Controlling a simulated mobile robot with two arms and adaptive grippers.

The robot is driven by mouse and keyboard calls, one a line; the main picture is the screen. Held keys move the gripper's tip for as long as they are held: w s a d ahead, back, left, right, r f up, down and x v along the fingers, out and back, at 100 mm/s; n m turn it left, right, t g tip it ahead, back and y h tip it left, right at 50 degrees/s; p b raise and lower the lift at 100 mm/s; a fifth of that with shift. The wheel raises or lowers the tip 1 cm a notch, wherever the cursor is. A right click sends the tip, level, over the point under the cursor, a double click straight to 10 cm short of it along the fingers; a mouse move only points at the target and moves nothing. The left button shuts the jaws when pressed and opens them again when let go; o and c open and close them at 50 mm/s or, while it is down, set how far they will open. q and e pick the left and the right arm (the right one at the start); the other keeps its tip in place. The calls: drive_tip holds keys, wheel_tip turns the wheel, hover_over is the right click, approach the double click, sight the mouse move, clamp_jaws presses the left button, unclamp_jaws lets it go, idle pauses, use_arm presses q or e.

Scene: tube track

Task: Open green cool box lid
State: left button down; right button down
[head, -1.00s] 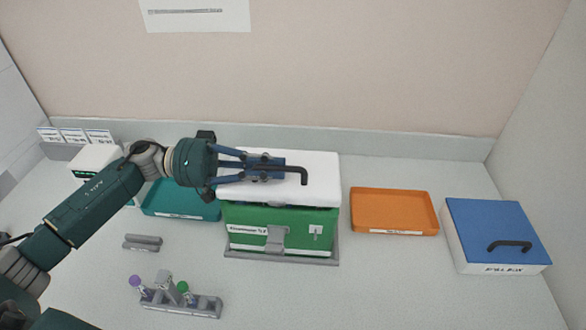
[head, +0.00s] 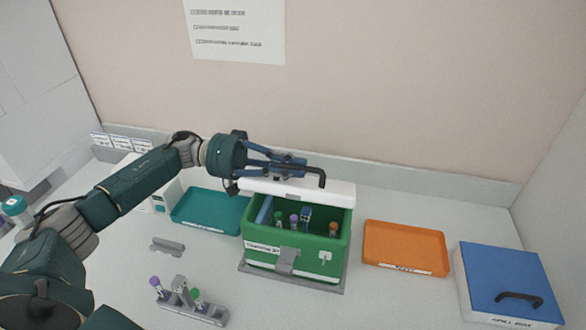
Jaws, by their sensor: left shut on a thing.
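The green cool box (head: 267,258) stands on a grey base near the middle of the counter. Its white lid (head: 335,190) is raised at the back, and the box's inside shows at the front. Several tubes (head: 294,220) with coloured caps stand inside, beside a blue item at the left. My left gripper (head: 303,168) is shut on the lid's dark handle (head: 322,178), above the lid. How the fingers wrap the handle is partly hidden. My right gripper is not in view.
A teal tray (head: 205,212) lies left of the box and an orange tray (head: 405,248) right of it. A blue-lidded spill box (head: 508,280) stands far right. A grey rack (head: 195,306) with capped tubes stands in front, near a grey holder (head: 167,246).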

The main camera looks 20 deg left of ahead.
use_arm(q)
drive_tip(key=shift+w+r, duration=0.1)
drive_tip(key=shift+r, duration=0.15)
drive_tip(key=c, duration=1.8)
unclamp_jaws()
drive_tip(key=shift+f, duration=0.1)
drive_tip(key=shift+a+f, duration=0.1)
drive_tip(key=shift+a, duration=0.2)
drive_tip(key=s+a, duration=0.2)
drive_tip(key=a, duration=0.9)
drive_tip(key=shift+a, duration=0.15)
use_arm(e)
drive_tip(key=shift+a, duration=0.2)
use_arm(q)
drive_tip(key=shift+s, duration=0.1)
